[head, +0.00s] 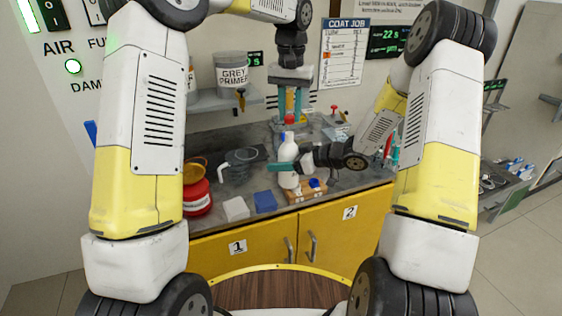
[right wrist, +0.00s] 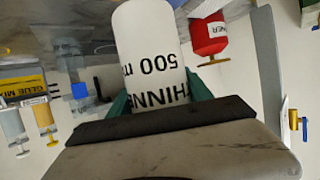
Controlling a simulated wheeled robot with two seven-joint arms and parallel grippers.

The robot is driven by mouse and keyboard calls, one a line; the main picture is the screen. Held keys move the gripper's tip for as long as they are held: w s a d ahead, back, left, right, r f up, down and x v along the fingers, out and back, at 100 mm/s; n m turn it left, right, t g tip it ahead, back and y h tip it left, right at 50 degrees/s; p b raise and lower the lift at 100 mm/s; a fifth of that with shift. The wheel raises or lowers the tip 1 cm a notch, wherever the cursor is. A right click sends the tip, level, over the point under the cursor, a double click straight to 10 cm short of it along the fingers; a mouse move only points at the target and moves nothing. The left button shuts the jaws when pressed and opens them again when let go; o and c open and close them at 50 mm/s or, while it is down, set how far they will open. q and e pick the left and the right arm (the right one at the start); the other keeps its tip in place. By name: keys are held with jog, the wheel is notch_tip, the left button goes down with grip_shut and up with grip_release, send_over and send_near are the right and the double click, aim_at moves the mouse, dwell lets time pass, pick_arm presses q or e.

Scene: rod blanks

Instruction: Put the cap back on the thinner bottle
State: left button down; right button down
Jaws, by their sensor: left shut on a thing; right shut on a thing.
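The thinner bottle (head: 288,153) is white and stands upright above the worktop in the head view. It also shows in the right wrist view (right wrist: 148,50), with dark lettering upside down to that camera. My right gripper (head: 284,167) reaches in from the right and is shut around the bottle's body. My left gripper (head: 291,108) points straight down from above, with teal fingers shut on the red cap (head: 289,120). The cap is directly above the bottle's neck, in line with it. I cannot tell whether cap and neck touch.
A grey jug (head: 240,164), a red can (head: 197,197), a white block (head: 235,209) and a blue block (head: 265,202) stand left of the bottle. A shelf (head: 212,103) holds a grey primer tin (head: 232,74).

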aim_at(290, 117)
pick_arm(q)
jog(key=shift+f, duration=0.75)
jog(key=shift+s, duration=0.1)
jog(key=shift+f, duration=0.9)
jog(key=shift+f, duration=0.55)
